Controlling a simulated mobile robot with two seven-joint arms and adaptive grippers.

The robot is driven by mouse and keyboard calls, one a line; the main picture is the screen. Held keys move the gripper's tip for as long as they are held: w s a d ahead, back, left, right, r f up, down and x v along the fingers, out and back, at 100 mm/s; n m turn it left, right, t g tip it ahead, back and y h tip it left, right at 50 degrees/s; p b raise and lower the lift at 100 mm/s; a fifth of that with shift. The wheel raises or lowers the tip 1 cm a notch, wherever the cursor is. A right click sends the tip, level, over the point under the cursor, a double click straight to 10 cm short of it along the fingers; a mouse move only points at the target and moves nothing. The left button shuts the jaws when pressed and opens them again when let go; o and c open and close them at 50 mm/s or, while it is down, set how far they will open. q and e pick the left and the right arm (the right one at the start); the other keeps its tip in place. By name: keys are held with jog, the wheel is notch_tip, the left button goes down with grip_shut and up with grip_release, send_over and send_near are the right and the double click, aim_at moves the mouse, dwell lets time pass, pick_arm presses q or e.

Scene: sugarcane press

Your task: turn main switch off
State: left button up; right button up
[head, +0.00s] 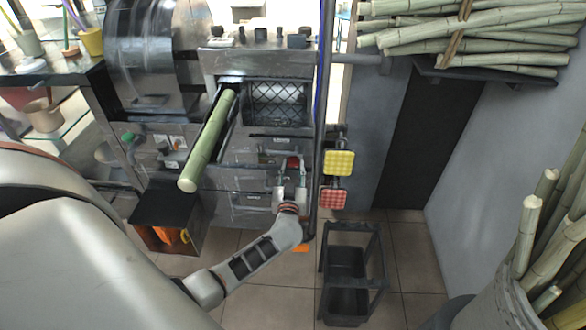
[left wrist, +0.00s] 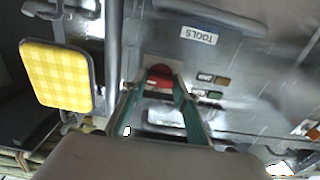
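A red knob, which looks like the main switch, is on the grey front panel of the press; it shows in the head view (head: 293,163) and in the left wrist view (left wrist: 160,75). My left gripper (head: 290,178) is in front of this panel. In the left wrist view its two green-edged fingers (left wrist: 157,88) stand apart, with the red knob showing between their tips. I cannot tell whether the tips touch the knob. The knob's lower part is hidden by the gripper. My right gripper is not in view.
A sugarcane stalk (head: 208,140) sticks out of the press to the left. A vertical pole (head: 322,110) and yellow (head: 338,162) and red (head: 333,199) checked pads are right of the gripper. A dark bin frame (head: 350,272) stands on the floor, with open floor to its right.

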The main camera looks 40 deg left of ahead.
pick_arm(q)
jog(key=shift+o, duration=0.2)
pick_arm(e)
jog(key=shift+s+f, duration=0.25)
pick_arm(q)
jog(key=shift+n, duration=0.3)
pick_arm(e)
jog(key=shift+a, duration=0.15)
pick_arm(q)
jog(key=shift+n, duration=0.6)
jog(key=shift+n+p, duration=0.4)
jog(key=shift+n, duration=0.8)
jog(key=n, duration=0.5)
jog(key=shift+f+n, duration=0.1)
jog(key=shift+n, duration=0.2)
jog(key=n, duration=0.2)
jog(key=shift+n, duration=0.3)
jog(key=n, duration=0.4)
jog(key=shift+b, duration=0.3)
jog(key=shift+n, duration=0.7)
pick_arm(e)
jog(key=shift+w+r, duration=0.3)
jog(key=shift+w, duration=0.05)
pick_arm(q)
jog(key=shift+c, duration=0.2)
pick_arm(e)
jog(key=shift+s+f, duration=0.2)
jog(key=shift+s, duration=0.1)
